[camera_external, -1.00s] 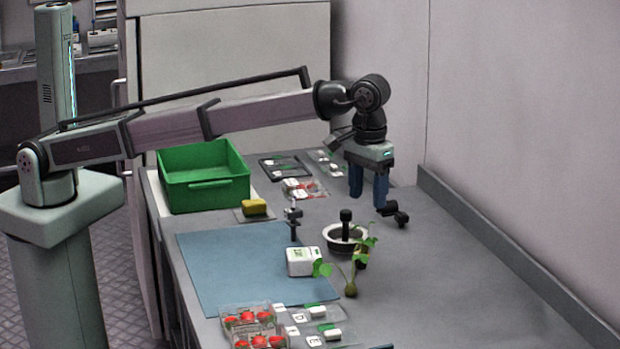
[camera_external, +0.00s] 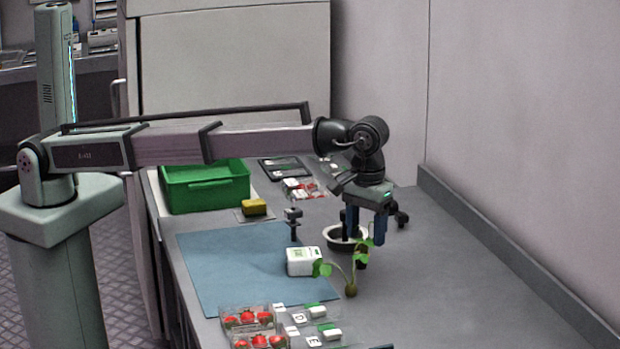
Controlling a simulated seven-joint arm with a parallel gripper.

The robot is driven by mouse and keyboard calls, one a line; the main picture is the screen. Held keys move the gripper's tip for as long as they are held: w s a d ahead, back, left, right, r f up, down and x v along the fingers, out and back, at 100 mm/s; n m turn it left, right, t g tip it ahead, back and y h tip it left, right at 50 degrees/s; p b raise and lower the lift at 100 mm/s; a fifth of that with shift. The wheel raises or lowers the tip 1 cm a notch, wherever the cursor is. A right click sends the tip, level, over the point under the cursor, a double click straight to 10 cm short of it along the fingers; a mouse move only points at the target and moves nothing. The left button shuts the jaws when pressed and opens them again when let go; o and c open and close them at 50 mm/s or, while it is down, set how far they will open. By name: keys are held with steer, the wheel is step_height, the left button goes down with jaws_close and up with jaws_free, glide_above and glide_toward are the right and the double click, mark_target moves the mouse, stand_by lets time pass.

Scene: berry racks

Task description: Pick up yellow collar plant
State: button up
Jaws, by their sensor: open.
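Two small green seedlings stand on the grey counter at the right of the blue mat. The nearer plant (camera_external: 350,289) has a round brownish-olive base and a leaf leaning left. The farther plant (camera_external: 362,257) has a dark base and upright leaves. I cannot make out a yellow collar on either at this size. My gripper (camera_external: 365,236) is open and empty, pointing down, its blue fingers just behind the farther plant and in front of the white-rimmed black bowl (camera_external: 332,239). Its fingers partly hide the bowl.
A white labelled box (camera_external: 304,262) sits on the blue mat (camera_external: 225,262), close left of the plants. Clear boxes of red berries (camera_external: 250,318) are at the front. A green crate (camera_external: 205,187) and yellow sponge (camera_external: 254,207) lie farther back. The counter right of the plants is clear.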

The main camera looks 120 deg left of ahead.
mark_target(364, 242)
steer(key=shift+s+f, duration=0.2)
steer(key=shift+f, duration=2.4)
steer(key=c, duration=1.1)
